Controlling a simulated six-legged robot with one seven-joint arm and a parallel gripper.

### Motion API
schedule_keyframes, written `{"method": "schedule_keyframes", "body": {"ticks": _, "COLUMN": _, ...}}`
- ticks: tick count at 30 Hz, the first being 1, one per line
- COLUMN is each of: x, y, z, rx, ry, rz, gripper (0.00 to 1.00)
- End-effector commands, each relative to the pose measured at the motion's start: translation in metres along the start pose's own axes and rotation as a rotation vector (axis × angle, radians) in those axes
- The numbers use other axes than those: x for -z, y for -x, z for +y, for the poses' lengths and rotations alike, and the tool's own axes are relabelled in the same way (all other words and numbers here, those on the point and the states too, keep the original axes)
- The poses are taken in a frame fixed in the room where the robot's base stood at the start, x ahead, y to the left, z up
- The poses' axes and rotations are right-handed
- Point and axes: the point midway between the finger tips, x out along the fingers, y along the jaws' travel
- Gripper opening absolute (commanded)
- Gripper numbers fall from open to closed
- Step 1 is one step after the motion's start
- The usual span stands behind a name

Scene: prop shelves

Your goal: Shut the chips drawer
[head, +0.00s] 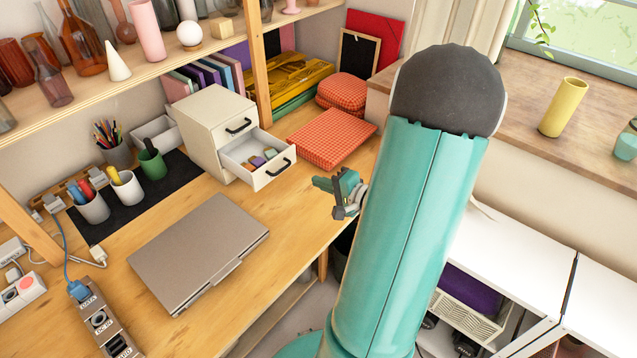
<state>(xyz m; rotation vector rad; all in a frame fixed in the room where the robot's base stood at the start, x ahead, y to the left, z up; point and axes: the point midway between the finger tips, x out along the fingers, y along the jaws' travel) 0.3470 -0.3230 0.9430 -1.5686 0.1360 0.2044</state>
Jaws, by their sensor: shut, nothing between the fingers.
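A small cream drawer cabinet (216,122) stands on the wooden desk. Its upper drawer front is closed. Its lower drawer (272,172) is pulled out toward the right, with a black handle on its front and several small coloured blocks inside. No label tells me whether this is the chips drawer. My gripper (318,184) is to the right of the open drawer, apart from its front, with its fingers together and empty. My teal arm hides part of the area to the right of the gripper.
A closed laptop (200,250) lies in front of the cabinet. Pen cups (127,188) stand on a black mat (112,212) at left. A shelf (190,45) with bottles runs above.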

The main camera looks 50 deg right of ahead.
Motion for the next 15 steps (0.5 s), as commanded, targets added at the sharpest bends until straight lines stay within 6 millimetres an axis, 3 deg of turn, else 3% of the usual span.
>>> {"method": "schedule_keyframes", "body": {"ticks": 9, "x": -0.004, "y": -0.066, "z": 0.0, "rx": 0.0, "ry": -0.001, "rz": -0.007, "gripper": 0.0}}
{"method": "schedule_keyframes", "body": {"ticks": 15, "x": -0.005, "y": -0.097, "z": -0.001, "rx": 0.0, "ry": 0.0, "rz": -0.007, "gripper": 0.0}}
